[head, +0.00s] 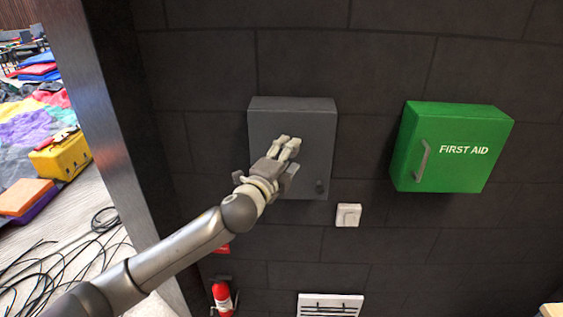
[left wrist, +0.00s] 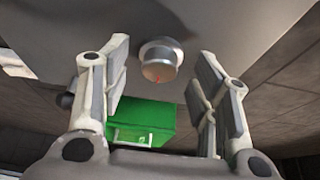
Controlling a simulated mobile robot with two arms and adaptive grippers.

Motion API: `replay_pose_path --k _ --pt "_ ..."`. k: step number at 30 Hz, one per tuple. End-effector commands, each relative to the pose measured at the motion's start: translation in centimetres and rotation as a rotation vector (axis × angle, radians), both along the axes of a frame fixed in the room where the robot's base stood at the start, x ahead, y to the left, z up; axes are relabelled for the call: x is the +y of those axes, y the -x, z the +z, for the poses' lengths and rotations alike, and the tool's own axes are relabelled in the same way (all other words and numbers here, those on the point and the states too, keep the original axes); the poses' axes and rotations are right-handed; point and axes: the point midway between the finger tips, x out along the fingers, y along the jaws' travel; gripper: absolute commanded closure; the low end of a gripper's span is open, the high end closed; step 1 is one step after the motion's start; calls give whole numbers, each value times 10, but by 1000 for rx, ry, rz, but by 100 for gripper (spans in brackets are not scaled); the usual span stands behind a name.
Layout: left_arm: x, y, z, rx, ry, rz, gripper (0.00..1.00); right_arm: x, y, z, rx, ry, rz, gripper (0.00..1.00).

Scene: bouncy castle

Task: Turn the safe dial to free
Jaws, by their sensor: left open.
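The safe is a dark grey box (head: 320,130) on the black block wall, with its face also filling the top of the left wrist view (left wrist: 210,25). The round silver dial (left wrist: 160,58) sticks out from this face and bears a small red mark. In the head view my left gripper hides the dial. My left gripper (head: 288,143) is open and empty in front of the box. In the left wrist view the dial shows between its two fingers, apparently beyond the tips and touching neither. A small dark knob (head: 319,187) sits at the box's lower right. My right gripper is not in view.
A green first aid box (head: 450,150) hangs to the right. A white switch (head: 348,215) is below the safe. A red extinguisher (head: 222,298) and a white vent panel (head: 330,305) are lower down. A metal post (head: 100,120) stands left.

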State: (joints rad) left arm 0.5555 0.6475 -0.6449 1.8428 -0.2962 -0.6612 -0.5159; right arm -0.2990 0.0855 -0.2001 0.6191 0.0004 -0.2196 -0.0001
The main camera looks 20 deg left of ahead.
Motion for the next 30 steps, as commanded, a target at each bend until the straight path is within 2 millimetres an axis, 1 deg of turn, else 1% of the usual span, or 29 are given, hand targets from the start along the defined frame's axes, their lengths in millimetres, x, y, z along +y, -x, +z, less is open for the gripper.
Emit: replay_pose_path --k 5,15,18,24,30 --pt "3 18 -1 1 -1 0 45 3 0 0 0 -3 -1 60" --pt "10 82 -1 2 -2 0 45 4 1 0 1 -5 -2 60" --pt "11 96 -1 2 -2 -1 45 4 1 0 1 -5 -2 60" --pt "13 113 0 0 -1 1 45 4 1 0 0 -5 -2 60" --pt "14 117 1 -1 -1 1 45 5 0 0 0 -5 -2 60"
